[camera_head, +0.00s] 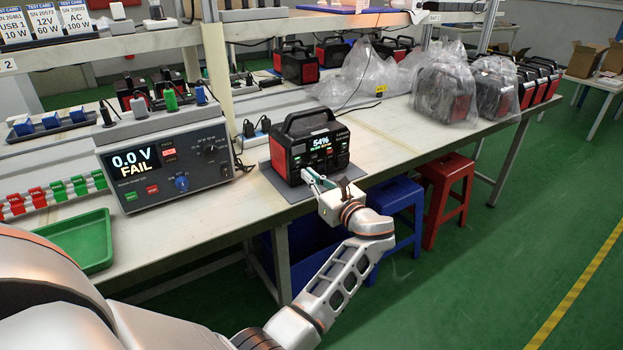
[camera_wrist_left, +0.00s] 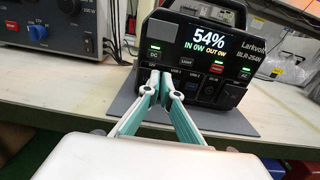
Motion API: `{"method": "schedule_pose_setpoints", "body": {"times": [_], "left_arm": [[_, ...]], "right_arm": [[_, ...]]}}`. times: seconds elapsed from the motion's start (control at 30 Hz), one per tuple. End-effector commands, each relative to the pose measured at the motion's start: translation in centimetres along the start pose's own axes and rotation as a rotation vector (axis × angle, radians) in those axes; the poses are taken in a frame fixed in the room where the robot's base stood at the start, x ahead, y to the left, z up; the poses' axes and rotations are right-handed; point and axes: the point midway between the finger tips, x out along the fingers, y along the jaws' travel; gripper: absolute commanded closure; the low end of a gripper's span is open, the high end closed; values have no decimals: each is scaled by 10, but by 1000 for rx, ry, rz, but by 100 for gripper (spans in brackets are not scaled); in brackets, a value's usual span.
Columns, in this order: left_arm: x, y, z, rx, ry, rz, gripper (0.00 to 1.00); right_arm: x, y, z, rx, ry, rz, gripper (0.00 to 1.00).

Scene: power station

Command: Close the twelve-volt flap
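The power station (camera_head: 308,146) is a black and red box on a grey mat on the bench, its lit screen reading 54%. In the left wrist view the power station (camera_wrist_left: 228,64) shows its front panel with buttons and ports. My left gripper (camera_head: 315,178) is at the lower left of that panel. In the left wrist view its teal fingers (camera_wrist_left: 160,78) come together at the tips, with nothing seen between them. The twelve-volt flap cannot be made out; the fingers cover part of the lower panel. I cannot tell whether the tips touch the panel. My right gripper is not in view.
A tester (camera_head: 168,160) reading 0.0 V FAIL stands left of the power station. A green tray (camera_head: 80,240) lies at the front left. Bagged power stations (camera_head: 445,92) stand farther right. The bench is clear just right of the mat. Blue and red stools (camera_head: 447,190) stand below.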

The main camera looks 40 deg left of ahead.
Motion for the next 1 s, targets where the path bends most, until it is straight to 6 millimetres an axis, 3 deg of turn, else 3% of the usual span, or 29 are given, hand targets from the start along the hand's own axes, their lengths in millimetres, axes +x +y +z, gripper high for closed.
{"method": "schedule_pose_setpoints", "body": {"times": [0.33,0.4,0.77,1.0], "left_arm": [[1,0,0,-2,1,0,100],[1,0,0,-2,1,0,80],[-1,0,0,-1,1,0,80],[-31,-1,0,-1,3,-2,80]], "right_arm": [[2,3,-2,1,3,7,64],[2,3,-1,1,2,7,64],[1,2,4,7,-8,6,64],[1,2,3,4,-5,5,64]]}}
